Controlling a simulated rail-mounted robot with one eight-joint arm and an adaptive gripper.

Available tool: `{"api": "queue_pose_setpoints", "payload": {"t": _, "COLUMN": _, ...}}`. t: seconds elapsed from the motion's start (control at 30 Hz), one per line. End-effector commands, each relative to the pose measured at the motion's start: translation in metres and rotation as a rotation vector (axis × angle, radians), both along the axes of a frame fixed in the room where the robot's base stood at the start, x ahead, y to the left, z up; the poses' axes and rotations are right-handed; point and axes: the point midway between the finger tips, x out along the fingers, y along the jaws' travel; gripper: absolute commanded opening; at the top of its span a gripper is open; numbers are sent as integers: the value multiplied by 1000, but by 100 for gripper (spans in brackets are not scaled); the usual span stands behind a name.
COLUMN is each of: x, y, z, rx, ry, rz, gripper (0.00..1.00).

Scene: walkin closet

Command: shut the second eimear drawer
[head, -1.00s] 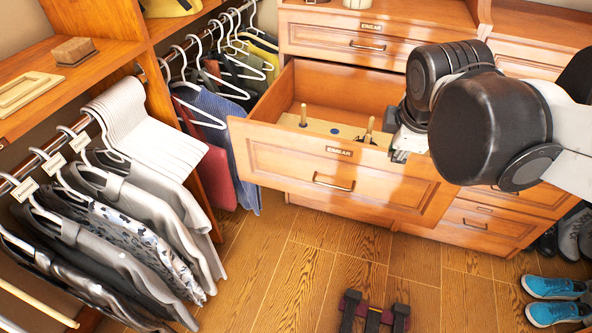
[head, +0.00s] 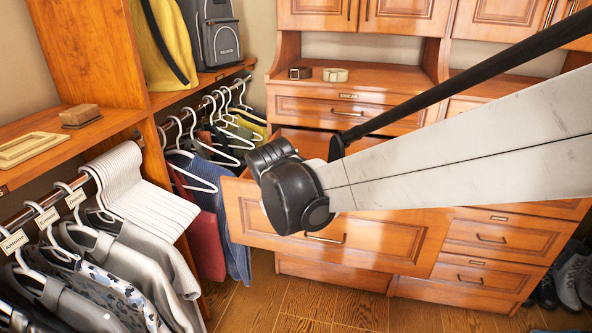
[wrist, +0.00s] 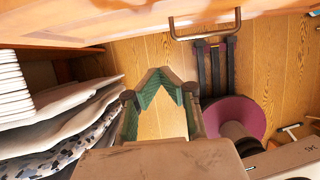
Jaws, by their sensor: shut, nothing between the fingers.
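The second drawer (head: 400,232) is pulled well out of the wooden cabinet, below a shut top drawer (head: 310,108) labelled Eimear. Its front and part of its handle (head: 325,239) show in the head view, while my arm hides most of its inside. In the wrist view, a wooden drawer front (wrist: 140,18) and its metal handle (wrist: 205,30) lie along the top edge. My gripper (wrist: 163,72), with green pads, is shut and empty below that front, apart from it in the picture. The head view hides my fingers behind the arm.
Hanging shirts (head: 120,255) and white hangers (head: 150,185) crowd the left side, close to the open drawer's left end. Shoes (head: 570,275) stand at the lower right. The wood floor (head: 300,300) in front of the cabinet looks clear where it shows.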

Motion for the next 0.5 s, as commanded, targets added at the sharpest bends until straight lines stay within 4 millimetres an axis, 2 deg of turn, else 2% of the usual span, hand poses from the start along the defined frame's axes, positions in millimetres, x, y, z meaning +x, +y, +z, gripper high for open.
{"api": "queue_pose_setpoints", "payload": {"t": 0.1, "x": 9, "y": -2, "z": -24, "rx": 1, "ry": 0, "rz": -3, "gripper": 0}}
{"api": "queue_pose_setpoints", "payload": {"t": 0.4, "x": 29, "y": -7, "z": -74, "rx": 1, "ry": -1, "rz": -3, "gripper": 0}}
{"api": "queue_pose_setpoints", "payload": {"t": 0.5, "x": 45, "y": -11, "z": -70, "rx": 2, "ry": -1, "rz": -5, "gripper": 0}}
